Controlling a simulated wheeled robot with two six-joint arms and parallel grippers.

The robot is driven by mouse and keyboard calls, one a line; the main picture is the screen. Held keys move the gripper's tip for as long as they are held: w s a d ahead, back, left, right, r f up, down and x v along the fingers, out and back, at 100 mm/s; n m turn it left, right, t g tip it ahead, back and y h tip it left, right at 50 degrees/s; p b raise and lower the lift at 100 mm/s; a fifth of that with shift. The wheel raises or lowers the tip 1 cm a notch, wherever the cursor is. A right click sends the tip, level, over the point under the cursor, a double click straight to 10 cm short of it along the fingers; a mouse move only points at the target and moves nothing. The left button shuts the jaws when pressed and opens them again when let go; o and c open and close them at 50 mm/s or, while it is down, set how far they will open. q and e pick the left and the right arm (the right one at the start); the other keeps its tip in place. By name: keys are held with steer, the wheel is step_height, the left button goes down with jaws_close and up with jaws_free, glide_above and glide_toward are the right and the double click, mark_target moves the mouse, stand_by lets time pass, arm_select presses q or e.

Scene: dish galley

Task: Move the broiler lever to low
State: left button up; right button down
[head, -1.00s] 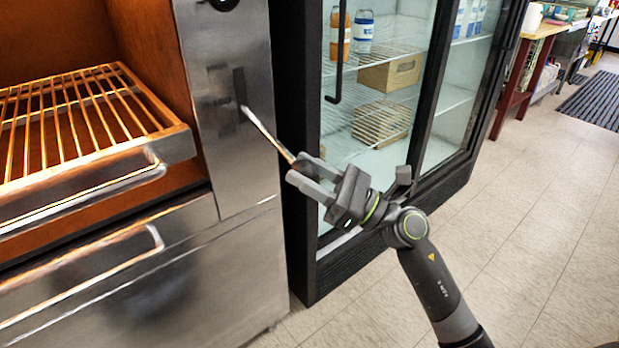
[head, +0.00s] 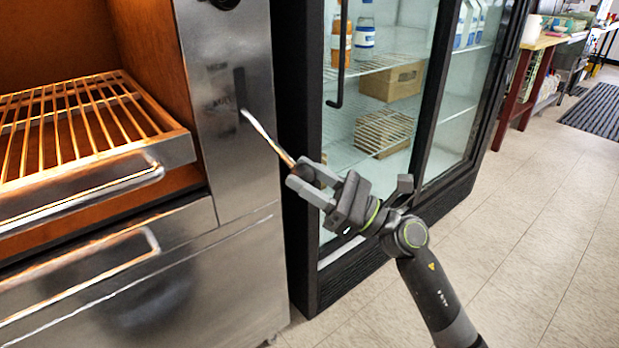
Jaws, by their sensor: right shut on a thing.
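The broiler lever (head: 265,133) is a thin metal rod that sticks out from a dark vertical slot in the steel side panel (head: 228,170) of the broiler. It slants down and to the right. Its root sits near the low end of the visible slot. My right gripper (head: 304,177) is shut on the lever's outer end, and its fingers hide the tip. The broiler's orange-lit rack (head: 75,125) is left of the panel. My left gripper is not in view.
A glass-door fridge (head: 385,100) with a dark frame and handle stands just right of the broiler, close behind my right gripper. The rack's handle (head: 90,195) and a lower drawer handle (head: 80,270) jut out at left. Tiled floor (head: 530,220) is clear at right.

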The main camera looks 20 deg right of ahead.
steer(key=shift+f, duration=0.25)
steer(key=c, duration=1.2)
jaws_free()
steer(key=shift+c, duration=0.2)
steer(key=o, duration=0.3)
steer(key=shift+a, duration=0.2)
steer(key=shift+o, duration=0.2)
steer(key=shift+r, duration=0.1)
steer(key=shift+d, duration=0.1)
